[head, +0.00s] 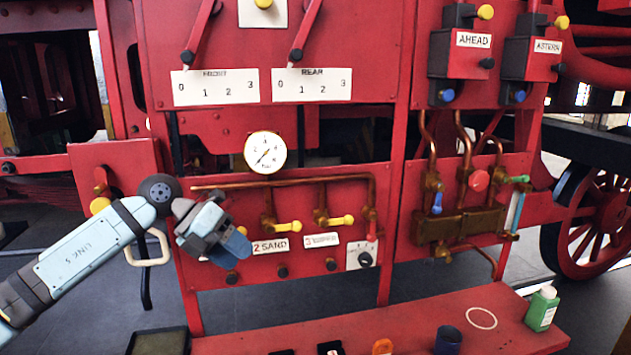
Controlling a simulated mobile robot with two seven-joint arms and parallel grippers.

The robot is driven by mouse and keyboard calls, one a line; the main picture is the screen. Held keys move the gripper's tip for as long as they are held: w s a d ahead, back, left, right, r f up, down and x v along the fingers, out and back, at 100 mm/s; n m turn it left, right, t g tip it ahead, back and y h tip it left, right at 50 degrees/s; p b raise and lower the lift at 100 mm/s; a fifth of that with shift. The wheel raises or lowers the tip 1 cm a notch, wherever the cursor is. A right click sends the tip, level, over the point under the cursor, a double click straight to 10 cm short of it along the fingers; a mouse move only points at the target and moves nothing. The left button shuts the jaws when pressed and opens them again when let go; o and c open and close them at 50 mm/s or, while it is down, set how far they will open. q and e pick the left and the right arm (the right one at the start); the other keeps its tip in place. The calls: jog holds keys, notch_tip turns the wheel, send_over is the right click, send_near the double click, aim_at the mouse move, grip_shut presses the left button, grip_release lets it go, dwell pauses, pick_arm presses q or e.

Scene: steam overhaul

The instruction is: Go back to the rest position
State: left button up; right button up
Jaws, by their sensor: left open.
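My left arm comes in from the left, and my left gripper (236,246) hangs in front of the red panel (330,205). The gripper is open, with nothing seen in it. It is left of the "2 SAND" label (271,246) and its yellow-handled valve (288,227). I cannot tell whether the gripper touches the panel. It hides part of the panel's left side. My right gripper is not in view.
A pressure gauge (265,152) and copper pipes (290,181) are near the gripper. A pale loop handle (152,248) is close to my arm. Below, a red bench (420,330) carries a green bottle (542,309) and a dark cup (448,340). A dark tray (158,343) is at lower left.

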pick_arm(q)
jog(key=s+d+f+n+t+h, duration=0.5)
jog(key=s+d+f+n+h, duration=0.4)
jog(key=h, duration=0.3)
jog(key=s+a+f+n+t+y, duration=0.2)
jog(key=s+a+f+n+y, duration=0.2)
jog(key=f+n, duration=0.5)
jog(key=s+a+f+n+t+y, duration=0.2)
jog(key=s+a+f+n+y, duration=0.3)
jog(key=s+f+n+y, duration=0.3)
jog(key=s+a+f+n+t+y+p, duration=0.1)
jog(key=s+a+f+n+y, duration=0.3)
jog(key=s+f+n, duration=0.6)
notch_tip(320, 180, down, 5)
jog(key=shift+a+r+n+t+y, duration=0.1)
jog(key=shift+a+n+t+y, duration=0.25)
jog(key=shift+y, duration=0.65)
jog(key=shift+s+d, duration=0.1)
